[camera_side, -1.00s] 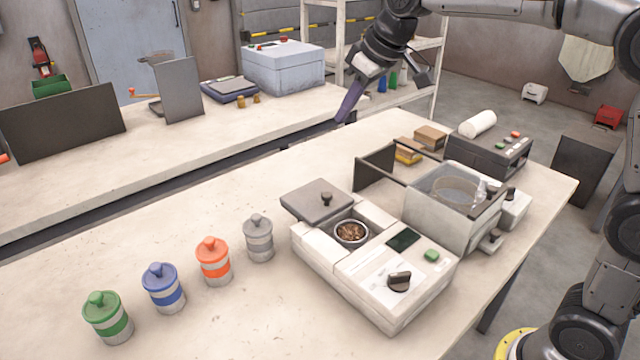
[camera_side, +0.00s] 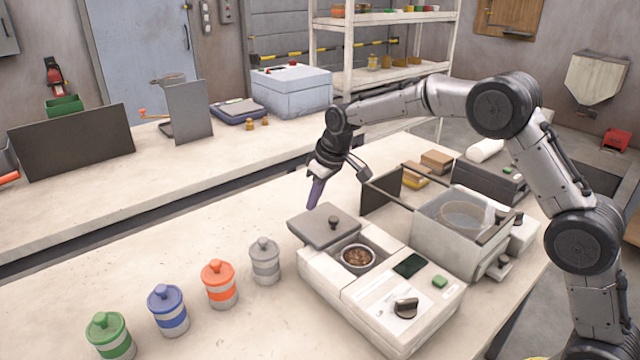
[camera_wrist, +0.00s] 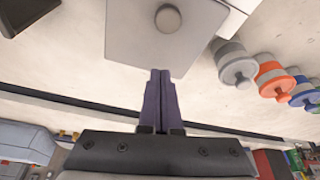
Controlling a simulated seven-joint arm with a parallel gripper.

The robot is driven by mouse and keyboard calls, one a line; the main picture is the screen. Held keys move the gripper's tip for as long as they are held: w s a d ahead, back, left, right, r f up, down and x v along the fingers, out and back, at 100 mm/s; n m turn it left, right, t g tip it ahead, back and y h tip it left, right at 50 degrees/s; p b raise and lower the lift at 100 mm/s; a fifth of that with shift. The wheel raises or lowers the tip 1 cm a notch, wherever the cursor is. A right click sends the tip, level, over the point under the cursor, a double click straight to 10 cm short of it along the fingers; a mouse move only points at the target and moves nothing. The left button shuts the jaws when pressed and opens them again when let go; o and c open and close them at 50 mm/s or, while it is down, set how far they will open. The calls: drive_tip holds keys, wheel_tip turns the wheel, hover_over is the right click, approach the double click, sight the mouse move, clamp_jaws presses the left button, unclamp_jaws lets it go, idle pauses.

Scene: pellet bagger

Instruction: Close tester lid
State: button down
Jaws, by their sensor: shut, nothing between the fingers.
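The tester (camera_side: 385,300) is a white box on the front table with a dark screen, a green button and a black knob. Its grey lid (camera_side: 318,229) with a dark knob (camera_side: 333,222) is slid back, off the round cup of brown pellets (camera_side: 358,257), which lies uncovered. My gripper (camera_side: 314,195) has purple fingers pointing down, just behind and above the lid's far edge. In the wrist view the fingers (camera_wrist: 161,75) are together and empty, overlapping the lid's edge (camera_wrist: 130,45); I cannot tell whether they touch it.
Grey (camera_side: 265,262), orange (camera_side: 219,285), blue (camera_side: 168,310) and green (camera_side: 109,337) lidded canisters stand left of the tester. A grey open-topped bin (camera_side: 458,232) with a dark frame stands right of it. The table behind the canisters is clear.

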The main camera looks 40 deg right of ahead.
sight(321, 223)
drive_tip(key=shift+f, duration=0.5)
drive_tip(key=shift+s+d, duration=0.25)
drive_tip(key=shift+s, duration=0.65)
drive_tip(key=shift+s+d, duration=0.25)
drive_tip(key=shift+s, duration=0.65)
drive_tip(key=s, duration=1.1)
drive_tip(key=shift+s, duration=0.7)
